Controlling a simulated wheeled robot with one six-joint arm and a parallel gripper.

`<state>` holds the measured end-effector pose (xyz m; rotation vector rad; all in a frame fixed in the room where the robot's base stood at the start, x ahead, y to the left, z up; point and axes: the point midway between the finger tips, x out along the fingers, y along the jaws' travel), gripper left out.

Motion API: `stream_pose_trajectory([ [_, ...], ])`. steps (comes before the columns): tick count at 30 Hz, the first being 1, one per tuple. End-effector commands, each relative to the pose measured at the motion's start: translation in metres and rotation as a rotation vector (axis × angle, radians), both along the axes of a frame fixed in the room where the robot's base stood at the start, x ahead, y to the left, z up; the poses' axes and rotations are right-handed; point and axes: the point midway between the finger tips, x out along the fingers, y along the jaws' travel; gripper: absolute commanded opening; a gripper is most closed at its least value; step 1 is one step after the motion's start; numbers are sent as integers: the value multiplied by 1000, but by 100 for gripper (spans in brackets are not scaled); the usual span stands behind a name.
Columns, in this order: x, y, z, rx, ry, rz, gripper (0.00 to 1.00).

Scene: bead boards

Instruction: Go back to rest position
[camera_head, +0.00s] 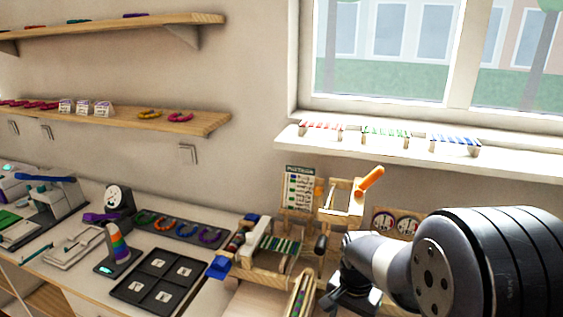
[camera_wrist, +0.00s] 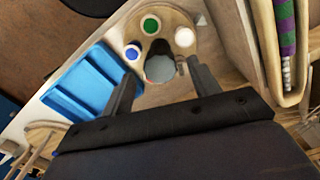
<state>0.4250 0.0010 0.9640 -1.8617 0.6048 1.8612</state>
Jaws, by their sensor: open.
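My gripper (camera_wrist: 163,78) is open in the wrist view, with its two dark fingers apart. Between and beyond the fingers is a light wooden board (camera_wrist: 183,20) with green, blue and white round spots. A grey round part with a dark piece above it shows between the fingertips; I cannot tell whether anything touches it. In the head view my arm reaches in from the lower right, and my gripper (camera_head: 345,297) is low in the picture, partly cut off by the bottom edge.
A blue tray (camera_wrist: 85,85) lies left of my fingers, and a wooden holder (camera_wrist: 262,45) with a purple-green striped strand is at right. In the head view, a wooden frame with an orange handle (camera_head: 370,178) stands close behind my arm. A dark compartment tray (camera_head: 160,277) is left.

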Motion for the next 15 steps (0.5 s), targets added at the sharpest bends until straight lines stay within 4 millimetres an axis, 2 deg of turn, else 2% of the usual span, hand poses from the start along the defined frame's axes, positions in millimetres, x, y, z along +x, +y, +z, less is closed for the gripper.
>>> stream_pose_trajectory([
  [3,-1,0,-26,0,6,0,58],
  [15,0,0,-24,0,0,322,58],
])
